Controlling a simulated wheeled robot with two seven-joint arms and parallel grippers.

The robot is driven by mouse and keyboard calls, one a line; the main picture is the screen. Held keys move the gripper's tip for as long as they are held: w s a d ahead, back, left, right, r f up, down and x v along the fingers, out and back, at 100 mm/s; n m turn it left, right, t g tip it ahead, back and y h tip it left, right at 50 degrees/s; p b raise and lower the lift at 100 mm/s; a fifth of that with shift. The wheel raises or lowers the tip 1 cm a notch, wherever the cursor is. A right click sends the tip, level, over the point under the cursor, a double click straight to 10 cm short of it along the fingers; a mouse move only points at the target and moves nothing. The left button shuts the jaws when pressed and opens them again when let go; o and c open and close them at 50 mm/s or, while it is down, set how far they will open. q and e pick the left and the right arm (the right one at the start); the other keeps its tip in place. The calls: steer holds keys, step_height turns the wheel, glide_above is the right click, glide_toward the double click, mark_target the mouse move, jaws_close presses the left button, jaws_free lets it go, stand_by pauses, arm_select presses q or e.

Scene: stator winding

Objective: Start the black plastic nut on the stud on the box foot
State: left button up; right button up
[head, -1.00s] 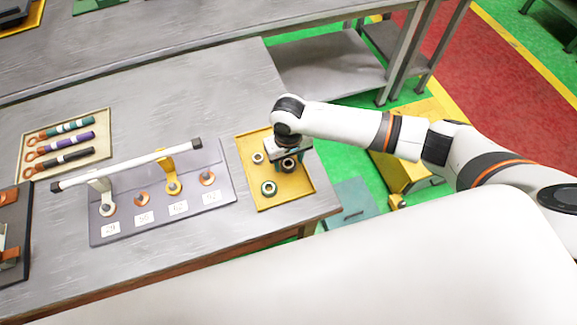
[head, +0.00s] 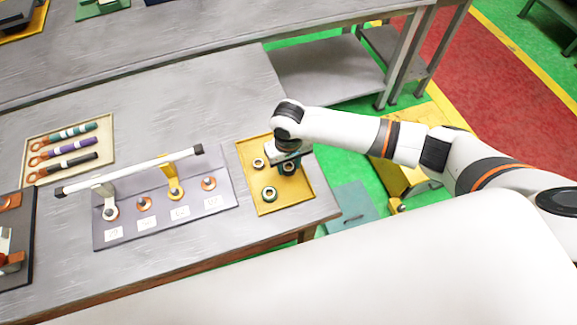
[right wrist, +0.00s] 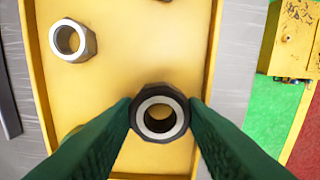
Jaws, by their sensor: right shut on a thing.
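The black nut (right wrist: 159,112) sits between the green fingertips of my right gripper (right wrist: 160,106), which is shut on it, in the right wrist view. In the head view the right gripper (head: 287,160) points down into the yellow tray (head: 300,197), and the dark nut shows just below it. The grey base plate (head: 132,234) to the left carries a row of upright studs, such as the bare stud (head: 144,203), with copper rings and number labels. I cannot tell for sure which part is the box foot. My left gripper is not in view.
In the tray lie a small silver nut (head: 258,163) and a larger greenish nut (head: 269,194). A white bar (head: 130,172) spans the plate above the studs. A beige tray (head: 107,150) with coloured leads stands farther left. Bare table lies behind the plate.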

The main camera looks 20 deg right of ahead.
steer(key=shift+r+p, duration=2.35)
steer(key=shift+r, duration=0.05)
steer(key=shift+r+p, duration=0.7)
steer(key=shift+r, duration=0.65)
